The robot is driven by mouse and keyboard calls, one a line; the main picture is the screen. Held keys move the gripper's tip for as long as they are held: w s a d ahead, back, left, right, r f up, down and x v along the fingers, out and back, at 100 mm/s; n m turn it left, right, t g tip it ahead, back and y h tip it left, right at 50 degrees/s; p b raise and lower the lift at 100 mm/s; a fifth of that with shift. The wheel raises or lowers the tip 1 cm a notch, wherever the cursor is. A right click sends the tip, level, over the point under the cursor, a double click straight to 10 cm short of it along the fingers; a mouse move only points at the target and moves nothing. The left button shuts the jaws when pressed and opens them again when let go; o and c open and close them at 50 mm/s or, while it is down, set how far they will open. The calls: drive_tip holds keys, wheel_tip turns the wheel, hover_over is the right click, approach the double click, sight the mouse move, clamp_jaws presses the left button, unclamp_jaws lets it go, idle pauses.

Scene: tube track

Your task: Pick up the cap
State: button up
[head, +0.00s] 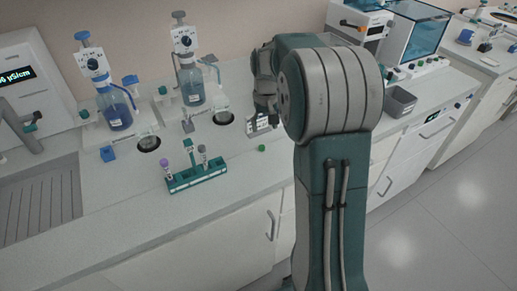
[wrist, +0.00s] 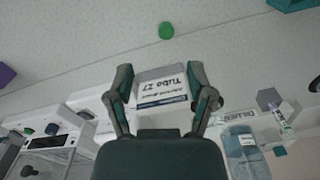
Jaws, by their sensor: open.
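A small green cap (head: 262,148) lies on the counter, to the right of the tube rack. It also shows in the wrist view (wrist: 166,30), near the top and beyond my fingertips. My gripper (wrist: 160,72) is open, with its two fingers spread and the cap outside them. In the head view my gripper (head: 264,97) is over the counter, farther back than the cap and partly hidden by my arm. A card reading "Tube 27" (wrist: 163,87) appears between the fingers in the wrist view, upside down.
A teal rack (head: 197,179) holds upright tubes left of the cap. Two blue-liquid bottles (head: 115,110) (head: 192,87) stand behind it. A grey bin (head: 399,101) is at the right. Counter around the cap is clear; the front edge is near.

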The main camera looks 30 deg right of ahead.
sight(260, 147)
drive_tip(key=f, duration=0.2)
drive_tip(key=shift+d+f, duration=0.3)
drive_tip(key=shift+f, duration=0.05)
drive_tip(key=shift+a+f, duration=0.2)
drive_tip(key=shift+f, duration=0.1)
drive_tip(key=shift+w+a+f, duration=0.1)
drive_tip(key=shift+a+f, duration=0.75)
wheel_tip(260, 147, down, 3)
drive_tip(key=shift+d+f, duration=0.1)
drive_tip(key=shift+d, duration=0.05)
drive_tip(key=shift+d+f, duration=0.1)
drive_tip(key=shift+d, duration=0.45)
drive_tip(key=shift+w+a, duration=0.1)
drive_tip(key=shift+a, duration=0.05)
drive_tip(key=c, duration=0.3)
drive_tip(key=shift+a, duration=0.45)
drive_tip(key=c, duration=0.5)
